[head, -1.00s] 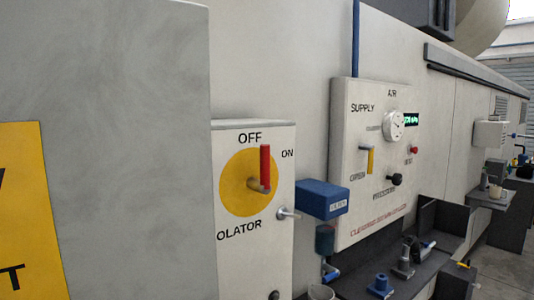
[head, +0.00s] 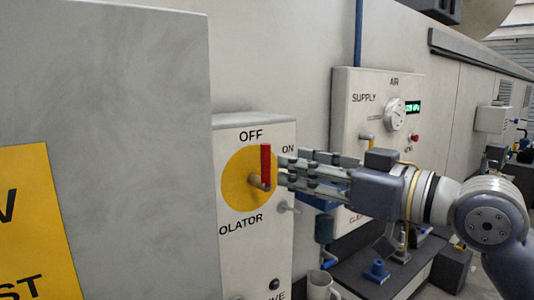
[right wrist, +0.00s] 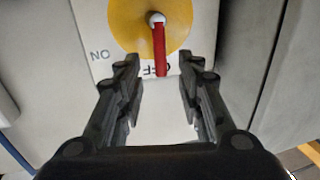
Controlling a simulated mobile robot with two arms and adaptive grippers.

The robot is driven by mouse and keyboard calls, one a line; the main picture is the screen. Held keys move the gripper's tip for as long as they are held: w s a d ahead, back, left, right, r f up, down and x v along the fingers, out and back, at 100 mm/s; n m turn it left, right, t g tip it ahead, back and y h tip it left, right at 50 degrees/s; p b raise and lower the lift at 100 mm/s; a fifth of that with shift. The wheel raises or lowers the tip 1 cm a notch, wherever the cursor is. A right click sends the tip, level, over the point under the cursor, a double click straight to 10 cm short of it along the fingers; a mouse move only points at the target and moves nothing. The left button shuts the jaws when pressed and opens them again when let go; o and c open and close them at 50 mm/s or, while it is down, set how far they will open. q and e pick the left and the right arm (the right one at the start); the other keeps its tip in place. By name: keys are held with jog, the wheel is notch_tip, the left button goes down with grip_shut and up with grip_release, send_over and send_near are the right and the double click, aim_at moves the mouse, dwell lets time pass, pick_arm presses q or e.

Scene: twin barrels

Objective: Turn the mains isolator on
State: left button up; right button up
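The mains isolator is a pale box (head: 225,255) with a yellow disc (head: 236,178) and a red handle (head: 266,165). The handle points up towards OFF; ON is printed to its upper right. My right gripper (head: 283,170) reaches in from the right, its fingertips close beside the handle. In the right wrist view the gripper (right wrist: 160,64) is open, and the free end of the red handle (right wrist: 159,42) shows between its fingertips. Whether a finger touches the handle I cannot tell. The yellow disc (right wrist: 125,22) shows behind it. My left gripper is not in view.
A grey panel (head: 110,110) with a yellow sign stands close at the left. The air supply panel (head: 350,110) is on the wall behind my right arm. A dark bench (head: 365,278) with a blue fitting (head: 376,271) and a pale mug (head: 319,287) lies below.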

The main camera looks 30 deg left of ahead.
aim_at(270, 160)
jog(key=a, duration=0.2)
jog(key=a+p, duration=0.1)
jog(key=a, duration=0.1)
jog(key=w+a+p, duration=0.1)
jog(key=a, duration=0.1)
jog(key=shift+a+r, duration=0.15)
jog(key=shift+a, duration=0.1)
jog(key=shift+w+a, duration=0.25)
jog(key=shift+a, duration=0.45)
jog(key=shift+c, duration=0.5)
grip_shut()
